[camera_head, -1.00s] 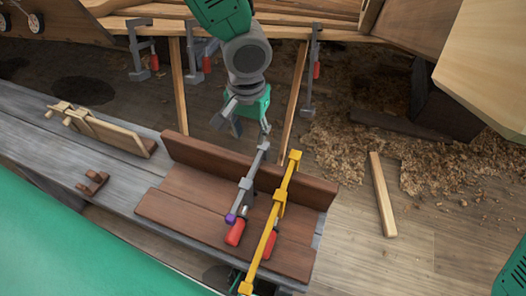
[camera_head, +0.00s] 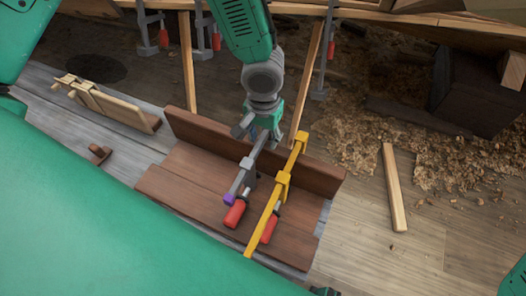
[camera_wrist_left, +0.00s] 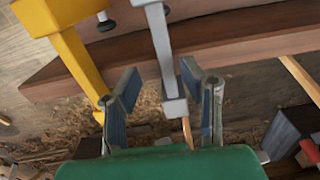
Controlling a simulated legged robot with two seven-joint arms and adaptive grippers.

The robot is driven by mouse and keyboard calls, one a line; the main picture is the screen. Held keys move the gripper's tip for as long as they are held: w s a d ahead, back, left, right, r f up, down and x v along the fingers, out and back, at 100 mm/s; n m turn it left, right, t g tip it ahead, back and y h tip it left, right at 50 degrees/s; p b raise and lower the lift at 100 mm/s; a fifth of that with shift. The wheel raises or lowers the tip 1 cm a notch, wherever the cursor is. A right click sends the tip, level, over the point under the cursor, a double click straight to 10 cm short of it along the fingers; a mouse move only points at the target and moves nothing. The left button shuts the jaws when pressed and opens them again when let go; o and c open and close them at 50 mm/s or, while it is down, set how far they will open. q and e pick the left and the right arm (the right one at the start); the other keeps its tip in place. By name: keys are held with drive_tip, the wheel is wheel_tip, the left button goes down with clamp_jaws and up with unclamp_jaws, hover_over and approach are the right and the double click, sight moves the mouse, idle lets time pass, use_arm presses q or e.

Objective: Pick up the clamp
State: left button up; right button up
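A grey clamp (camera_head: 244,178) with a purple tip and a red handle lies across the brown wooden tray-like piece (camera_head: 185,190). Its upper end reaches over the raised back board. A yellow clamp (camera_head: 275,200), also red-handled, lies beside it on the right. My left gripper (camera_head: 262,130) is over the grey clamp's upper end. In the left wrist view my left gripper (camera_wrist_left: 160,85) has its fingers apart, with the grey clamp's bar (camera_wrist_left: 165,60) between them and gaps visible beside it. The yellow clamp (camera_wrist_left: 75,55) is just outside the left finger.
A wooden vise-like piece (camera_head: 118,107) and a small brown block (camera_head: 100,154) are on the grey bench to the left. A loose wooden stick (camera_head: 394,190) lies on the floor at right, near shavings. Upright wooden props (camera_head: 188,65) and hanging clamps stand behind.

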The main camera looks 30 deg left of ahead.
use_arm(q)
drive_tip(key=shift+f, duration=0.75)
drive_tip(key=shift+a+f, duration=0.15)
drive_tip(key=shift+f, duration=0.05)
drive_tip(key=shift+a, duration=0.45)
drive_tip(key=shift+a+f, duration=0.1)
drive_tip(key=shift+c, duration=0.8)
clamp_jaws()
drive_tip(key=shift+d+r, duration=0.25)
drive_tip(key=shift+d, duration=0.3)
